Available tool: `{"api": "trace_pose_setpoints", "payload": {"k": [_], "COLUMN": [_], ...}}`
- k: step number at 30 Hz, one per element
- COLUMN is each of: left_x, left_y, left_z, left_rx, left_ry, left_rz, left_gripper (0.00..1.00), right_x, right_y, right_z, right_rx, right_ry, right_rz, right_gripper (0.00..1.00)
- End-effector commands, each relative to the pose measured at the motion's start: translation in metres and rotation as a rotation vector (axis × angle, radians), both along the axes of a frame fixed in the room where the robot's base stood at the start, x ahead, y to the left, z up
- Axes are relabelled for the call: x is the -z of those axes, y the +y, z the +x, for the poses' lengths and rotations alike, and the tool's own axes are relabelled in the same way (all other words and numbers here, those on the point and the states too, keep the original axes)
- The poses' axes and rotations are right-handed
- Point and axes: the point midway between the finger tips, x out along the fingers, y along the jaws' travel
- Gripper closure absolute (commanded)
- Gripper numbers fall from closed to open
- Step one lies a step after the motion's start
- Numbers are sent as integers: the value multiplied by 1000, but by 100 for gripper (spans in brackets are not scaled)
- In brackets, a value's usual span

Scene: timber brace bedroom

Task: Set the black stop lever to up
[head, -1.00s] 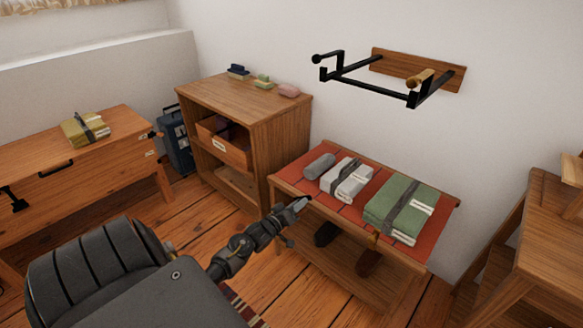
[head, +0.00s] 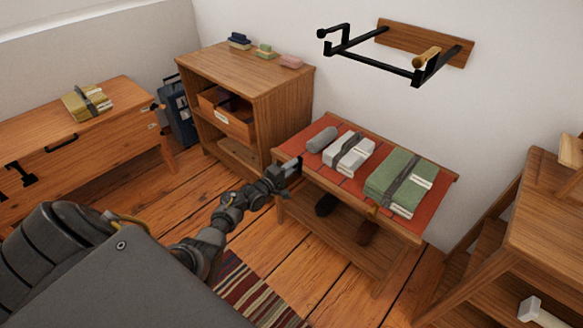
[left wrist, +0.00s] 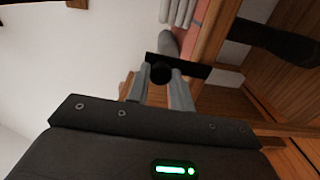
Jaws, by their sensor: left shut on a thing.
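The black stop lever (left wrist: 190,67) shows in the left wrist view as a dark flat bar with a round black knob (left wrist: 160,72). My left gripper (left wrist: 160,86) is shut on the knob, one finger on each side. In the head view my left gripper (head: 292,166) is at the left end of the red-topped wooden bench (head: 330,187), just below its top. There the gripper hides the lever, and I cannot tell whether the lever points up or down. My right gripper is not in view.
Folded green cloth (head: 398,185), folded white cloth (head: 349,153) and a grey roll (head: 322,140) lie on the bench. A black wall rack (head: 375,64) hangs above. A wooden cabinet (head: 245,85) stands behind left. A striped rug (head: 250,290) lies on open floor.

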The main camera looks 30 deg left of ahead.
Motion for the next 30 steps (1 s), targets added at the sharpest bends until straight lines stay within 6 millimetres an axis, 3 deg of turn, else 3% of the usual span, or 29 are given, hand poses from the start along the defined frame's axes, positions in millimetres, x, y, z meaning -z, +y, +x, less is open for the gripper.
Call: {"api": "trace_pose_setpoints", "payload": {"k": [21, 22, 26, 30], "left_x": [0, 0, 0, 0], "left_y": [6, 6, 6, 6], "left_z": [0, 0, 0, 0], "left_rx": [-1, -1, -1, -1], "left_ry": [11, 11, 11, 10], "left_rz": [-72, -72, -71, -71], "left_gripper": [100, 75, 58, 56], "right_x": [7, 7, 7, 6], "right_y": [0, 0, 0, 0], "right_z": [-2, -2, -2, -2], "right_rx": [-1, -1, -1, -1], "right_ry": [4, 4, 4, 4], "right_rz": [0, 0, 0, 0], "right_gripper": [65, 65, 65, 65]}}
